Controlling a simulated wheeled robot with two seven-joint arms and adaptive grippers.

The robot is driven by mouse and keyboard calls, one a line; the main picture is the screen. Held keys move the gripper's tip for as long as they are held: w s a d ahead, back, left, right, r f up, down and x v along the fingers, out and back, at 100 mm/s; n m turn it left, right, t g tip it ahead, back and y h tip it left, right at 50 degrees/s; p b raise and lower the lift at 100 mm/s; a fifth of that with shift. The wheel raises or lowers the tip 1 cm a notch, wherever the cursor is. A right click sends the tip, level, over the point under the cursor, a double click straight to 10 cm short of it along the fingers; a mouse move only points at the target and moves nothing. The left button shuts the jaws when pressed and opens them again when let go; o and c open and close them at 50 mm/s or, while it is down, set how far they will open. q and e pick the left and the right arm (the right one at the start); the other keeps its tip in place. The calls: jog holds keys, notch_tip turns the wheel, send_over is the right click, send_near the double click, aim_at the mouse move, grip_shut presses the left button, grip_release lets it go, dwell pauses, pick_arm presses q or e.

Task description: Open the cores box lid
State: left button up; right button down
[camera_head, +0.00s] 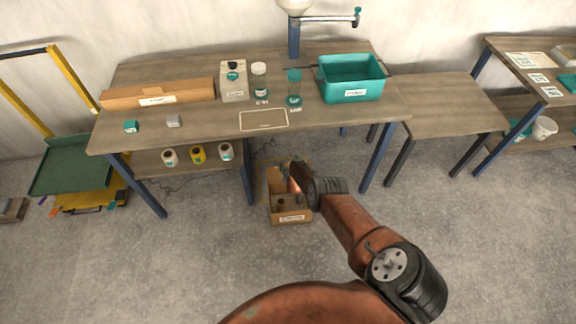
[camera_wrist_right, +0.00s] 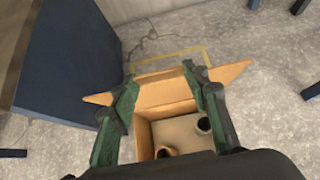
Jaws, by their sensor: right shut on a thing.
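The cores box (camera_head: 291,218) is a brown cardboard box with a white label, on the floor below the front edge of the middle table. In the right wrist view the box (camera_wrist_right: 145,140) stands open at the top, with dark round cores (camera_wrist_right: 204,126) inside. Its cardboard lid (camera_wrist_right: 165,94) is raised at the far side, and pointed flaps stick out left and right. My right gripper (camera_head: 294,174) is at the box's top right in the head view. My left gripper is not in view.
The table (camera_head: 190,130) above holds a teal bin (camera_head: 352,92), bottles, a grey container and a long cardboard box (camera_head: 158,95). A lower shelf holds several small rolls. A blue table leg (camera_wrist_right: 70,60) stands close left of my right gripper. Yellow floor marking (camera_wrist_right: 170,55) lies behind the box.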

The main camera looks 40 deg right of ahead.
jog(key=c, duration=1.1)
grip_release()
jog(key=shift+a, duration=0.1)
